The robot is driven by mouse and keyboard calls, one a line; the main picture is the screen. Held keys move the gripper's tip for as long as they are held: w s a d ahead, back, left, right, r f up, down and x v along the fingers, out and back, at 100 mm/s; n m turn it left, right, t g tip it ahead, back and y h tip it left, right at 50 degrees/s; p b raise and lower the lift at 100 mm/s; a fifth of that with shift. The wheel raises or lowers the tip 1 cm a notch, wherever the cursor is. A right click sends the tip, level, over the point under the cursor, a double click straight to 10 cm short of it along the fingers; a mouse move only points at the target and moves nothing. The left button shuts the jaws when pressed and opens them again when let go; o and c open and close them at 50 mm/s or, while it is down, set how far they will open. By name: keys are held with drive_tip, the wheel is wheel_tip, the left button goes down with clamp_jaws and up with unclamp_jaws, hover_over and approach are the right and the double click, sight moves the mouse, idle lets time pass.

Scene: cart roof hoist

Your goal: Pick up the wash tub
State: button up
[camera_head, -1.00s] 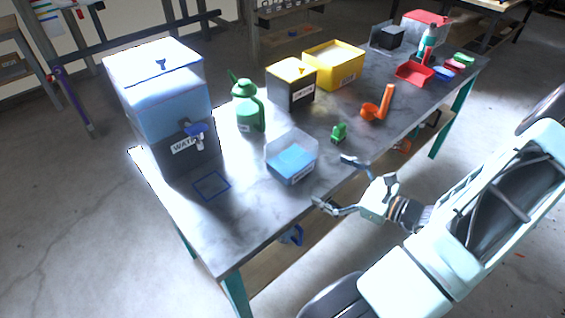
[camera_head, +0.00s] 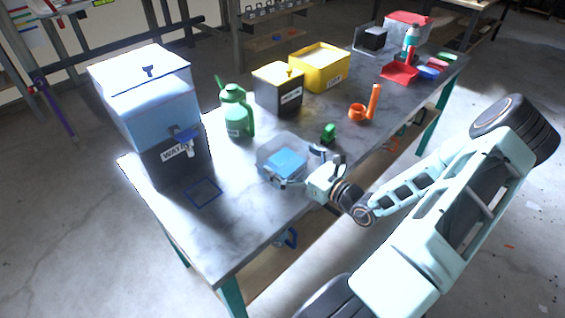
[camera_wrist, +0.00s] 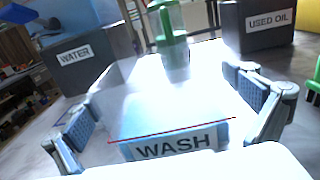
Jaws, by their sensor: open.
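The wash tub (camera_head: 266,151) is a clear box with blue contents, standing on the grey workbench near its front edge. In the wrist view the tub's label (camera_wrist: 174,143) reads WASH, with a thin red line just above it. My gripper (camera_head: 299,168) is open, with one finger on each side of the tub. In the wrist view the open fingers (camera_wrist: 168,112) show at left and right of the tub's near end. I cannot tell whether either finger touches the walls. The tub appears upright.
A water dispenser (camera_head: 145,100) stands at the left of the bench (camera_head: 232,225). A green pump can (camera_head: 238,117), a black used-oil bin (camera_head: 275,92) and a yellow bin (camera_head: 322,72) stand behind. A small green object (camera_head: 328,132) and an orange item (camera_head: 357,112) lie to the right.

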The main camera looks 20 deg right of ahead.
drive_tip(key=shift+w+a, duration=0.2)
drive_tip(key=shift+w, duration=0.35)
drive_tip(key=c, duration=1.2)
drive_tip(key=shift+r, duration=0.1)
drive_tip(key=shift+c, duration=0.2)
drive_tip(key=shift+r, duration=0.1)
